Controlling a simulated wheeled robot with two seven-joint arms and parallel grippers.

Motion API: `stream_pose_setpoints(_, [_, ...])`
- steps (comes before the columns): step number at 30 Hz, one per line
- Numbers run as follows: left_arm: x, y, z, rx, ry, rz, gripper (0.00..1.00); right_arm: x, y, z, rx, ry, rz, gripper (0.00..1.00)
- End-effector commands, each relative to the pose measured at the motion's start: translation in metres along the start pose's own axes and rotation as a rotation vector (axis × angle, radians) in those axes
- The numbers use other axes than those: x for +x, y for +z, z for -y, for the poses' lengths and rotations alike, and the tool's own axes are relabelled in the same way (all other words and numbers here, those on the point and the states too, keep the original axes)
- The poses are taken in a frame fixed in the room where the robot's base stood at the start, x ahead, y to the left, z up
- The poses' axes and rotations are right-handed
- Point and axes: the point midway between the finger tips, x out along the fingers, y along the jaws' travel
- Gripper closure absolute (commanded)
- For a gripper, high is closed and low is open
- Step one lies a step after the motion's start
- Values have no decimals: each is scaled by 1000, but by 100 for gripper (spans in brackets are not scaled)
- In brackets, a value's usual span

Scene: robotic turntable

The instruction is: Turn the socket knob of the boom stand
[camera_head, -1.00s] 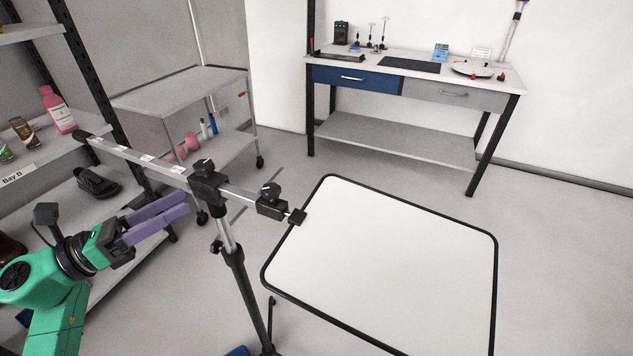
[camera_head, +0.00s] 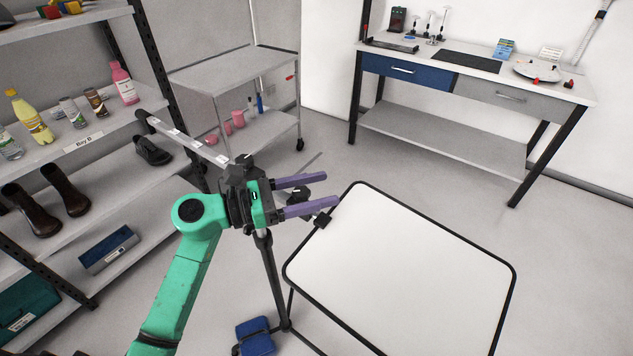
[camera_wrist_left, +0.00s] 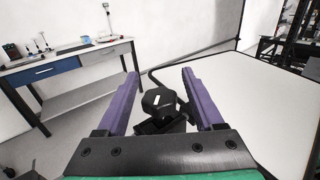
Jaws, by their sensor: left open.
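The boom stand has a black upright pole (camera_head: 268,270) and a grey boom (camera_head: 185,138) running to the upper left. A black knob (camera_head: 299,193) on the boom's panel end shows between my left gripper's purple fingers. In the left wrist view the knob (camera_wrist_left: 157,101), with a white mark on top, sits between the two fingers with gaps on both sides. My left gripper (camera_head: 331,190) is open around it, also seen in the wrist view (camera_wrist_left: 160,74). The gripper body hides the boom's middle clamp. My right gripper is out of view.
A white black-rimmed panel (camera_head: 400,260) is clamped at the boom's end, right of my gripper. Shelves with bottles and shoes (camera_head: 70,190) stand left, a grey cart (camera_head: 245,70) behind, a workbench (camera_head: 470,80) at the back. Clear floor lies between panel and bench.

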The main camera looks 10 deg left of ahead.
Motion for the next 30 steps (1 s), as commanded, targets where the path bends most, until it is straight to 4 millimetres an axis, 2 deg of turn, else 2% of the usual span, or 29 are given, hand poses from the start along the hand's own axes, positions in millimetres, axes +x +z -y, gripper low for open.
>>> stream_pose_setpoints(4, [0, -1, 0, 0, 0, 0, 31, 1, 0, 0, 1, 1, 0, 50])
stream_pose_setpoints(5, [0, -1, 0, 0, 0, 0, 39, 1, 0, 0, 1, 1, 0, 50])
stream_pose_setpoints(9, [0, -1, 0, -1, 1, 0, 92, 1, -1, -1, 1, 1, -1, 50])
stream_pose_setpoints(10, [0, -1, 0, -1, 1, 0, 100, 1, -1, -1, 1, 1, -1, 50])
stream_pose_setpoints(20, [-1, -1, 0, -1, 30, 1, 100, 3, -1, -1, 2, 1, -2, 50])
stream_pose_setpoints(30, [-2, 0, -5, 0, 221, 0, 100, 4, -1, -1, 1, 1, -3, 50])
